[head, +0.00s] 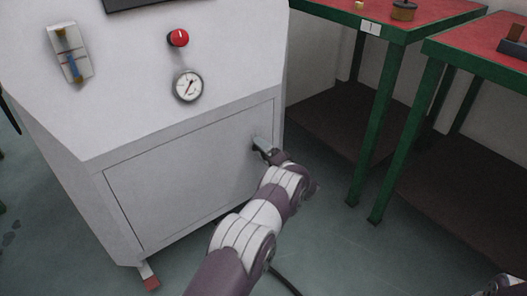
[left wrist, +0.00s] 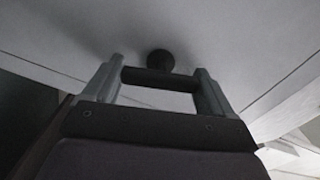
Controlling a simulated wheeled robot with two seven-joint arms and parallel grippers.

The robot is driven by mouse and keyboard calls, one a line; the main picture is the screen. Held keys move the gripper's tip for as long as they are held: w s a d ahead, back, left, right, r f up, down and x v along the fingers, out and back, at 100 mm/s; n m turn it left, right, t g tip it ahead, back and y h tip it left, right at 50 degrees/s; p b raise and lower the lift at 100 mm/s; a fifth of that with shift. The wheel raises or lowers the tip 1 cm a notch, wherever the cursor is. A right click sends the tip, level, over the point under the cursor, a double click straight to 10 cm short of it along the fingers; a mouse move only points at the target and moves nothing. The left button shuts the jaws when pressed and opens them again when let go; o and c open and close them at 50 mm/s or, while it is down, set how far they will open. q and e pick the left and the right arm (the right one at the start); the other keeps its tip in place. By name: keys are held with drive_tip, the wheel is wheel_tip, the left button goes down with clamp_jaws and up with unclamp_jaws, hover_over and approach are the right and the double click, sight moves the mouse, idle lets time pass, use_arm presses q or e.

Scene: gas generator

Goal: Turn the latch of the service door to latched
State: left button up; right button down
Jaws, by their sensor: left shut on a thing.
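The service door (head: 190,175) is the large flat panel low on the front of the white generator cabinet, and it sits flush in its frame. My left gripper (head: 262,147) is at the right side of this door, near its right edge. In the left wrist view, the latch (left wrist: 160,61) shows as a dark round post on the pale panel with a dark bar across it. The bar spans between the two grey fingers of my left gripper (left wrist: 157,80), which are shut on it. In the head view the gripper hides most of the latch. My right gripper is not in view.
A red knob (head: 178,38), a round gauge (head: 188,85) and a flow meter (head: 69,52) are on the cabinet above the door. Green-framed tables with red tops (head: 440,12) stand to the right. Open floor (head: 330,240) lies between.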

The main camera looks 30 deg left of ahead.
use_arm(q)
drive_tip(key=shift+f+m, duration=0.1)
drive_tip(key=shift+m, duration=1.8)
drive_tip(key=o, duration=1.3)
drive_tip(key=p+v, duration=0.5)
drive_tip(key=v, duration=0.7)
drive_tip(key=shift+d+p, duration=0.25)
drive_tip(key=shift+p, duration=0.05)
